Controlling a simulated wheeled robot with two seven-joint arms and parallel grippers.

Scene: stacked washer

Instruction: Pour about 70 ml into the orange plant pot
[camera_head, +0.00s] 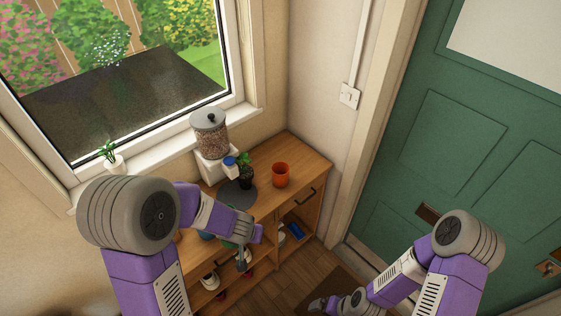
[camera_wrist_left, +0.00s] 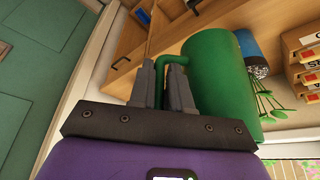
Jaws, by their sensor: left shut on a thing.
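The orange plant pot (camera_head: 281,175) stands upright on the wooden cabinet top, towards its right end. My left gripper (camera_head: 243,262) is at the front of the cabinet, left of and nearer than the pot. In the left wrist view my left gripper (camera_wrist_left: 162,78) is shut on the handle of a green can (camera_wrist_left: 220,75). The can is mostly hidden behind my arm in the head view, so its spout and contents do not show. My right gripper (camera_head: 318,304) is low at the bottom edge, away from the cabinet; its jaws are unclear.
A dark pot with a leafy plant (camera_head: 245,180) stands beside a round grey mat (camera_head: 232,196). A grain dispenser (camera_head: 211,138) is behind, by the window. Open shelves below hold shoes (camera_head: 210,281). A green door (camera_head: 450,130) is at right. The cabinet's right end is clear.

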